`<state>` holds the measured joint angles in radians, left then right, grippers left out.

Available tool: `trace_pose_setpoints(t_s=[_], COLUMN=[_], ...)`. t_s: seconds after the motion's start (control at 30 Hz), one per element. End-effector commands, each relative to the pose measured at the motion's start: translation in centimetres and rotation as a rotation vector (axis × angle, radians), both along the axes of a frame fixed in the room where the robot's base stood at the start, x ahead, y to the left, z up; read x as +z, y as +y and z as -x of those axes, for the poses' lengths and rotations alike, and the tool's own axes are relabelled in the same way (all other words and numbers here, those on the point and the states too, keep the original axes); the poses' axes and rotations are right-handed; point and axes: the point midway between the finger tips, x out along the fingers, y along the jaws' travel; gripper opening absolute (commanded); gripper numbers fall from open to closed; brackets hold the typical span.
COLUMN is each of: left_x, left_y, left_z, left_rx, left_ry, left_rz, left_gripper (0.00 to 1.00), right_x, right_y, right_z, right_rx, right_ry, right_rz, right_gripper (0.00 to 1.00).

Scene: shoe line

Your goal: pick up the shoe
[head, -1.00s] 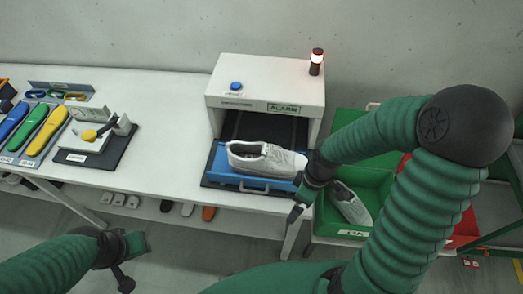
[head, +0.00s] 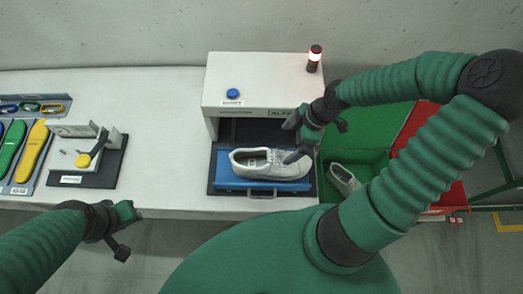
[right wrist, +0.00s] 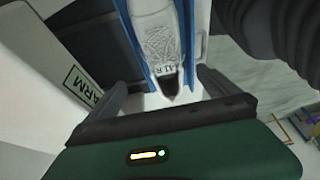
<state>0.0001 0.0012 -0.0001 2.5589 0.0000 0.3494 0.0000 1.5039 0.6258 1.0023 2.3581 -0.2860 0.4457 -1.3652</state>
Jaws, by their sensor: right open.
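The white lace-up shoe (head: 265,164) lies on its sole on a blue tray (head: 232,184) at the mouth of the white machine, its opening toward the left. My right gripper (head: 297,148) is open and empty above the shoe's right part and hides some of it. In the right wrist view the shoe (right wrist: 155,42) shows from above, laces and opening in sight, top end cut off. There the right gripper's fingers (right wrist: 160,97) stand apart on either side, with no contact visible. My left gripper (head: 126,232) hangs empty in front of the table; its jaw gap is unclear.
The white machine (head: 255,80) with a blue button stands behind the tray; its red-and-white lamp (head: 314,58) is at top right. A green bin (head: 372,160) with another shoe (head: 345,180) and a red bin (head: 430,190) stand right. A holder (head: 100,175) and coloured insoles are left.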

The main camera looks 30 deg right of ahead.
Motion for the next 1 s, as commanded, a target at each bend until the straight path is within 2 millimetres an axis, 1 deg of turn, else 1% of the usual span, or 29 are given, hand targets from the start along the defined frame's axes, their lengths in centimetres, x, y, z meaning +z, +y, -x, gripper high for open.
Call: trace_pose_setpoints(t_s=[0.07,0.13,0.3,0.4,0.5,0.67,0.83,0.9,1.0], left_x=[-0.6,-1.2,-2.3,-2.6,-2.7,-2.5,-2.1,-2.1,-2.1], left_y=[0.0,0.0,0.0,0.0,0.0,0.0,0.0,0.0,0.0], left_z=[0.1,0.1,0.1,0.1,0.1,0.1,0.1,0.1,0.1], left_rx=[0.0,0.0,0.0,0.0,0.0,0.0,0.0,0.0,0.0], left_ry=[0.0,0.001,0.001,0.001,0.001,0.0,0.0,0.0,0.001], left_rz=[0.0,0.0,0.0,0.0,0.0,0.0,0.0,0.0,0.0], left_gripper=[0.33,0.33,0.33,0.33,0.33,0.33,0.33,0.33,0.33], right_x=[-1.2,-2.8,-7.2,-9.2,-10.5,-12.0,-14.9,-15.6,-15.8], right_y=[0.3,0.9,2.5,3.2,3.6,4.1,4.8,4.9,4.9], right_z=[0.0,-0.3,-1.5,-2.0,-2.3,-2.6,-3.1,-3.3,-3.4], right_rx=[0.001,0.004,0.005,0.002,0.002,0.0,0.0,-0.001,-0.001], right_ry=[0.001,0.002,0.008,0.008,0.007,0.006,0.007,0.006,0.006], right_rz=[-0.003,-0.004,-0.005,-0.004,-0.003,-0.002,-0.003,-0.001,0.0], right_gripper=[1.0,1.0,1.0,1.0,1.0,1.0,1.0,1.0,1.0])
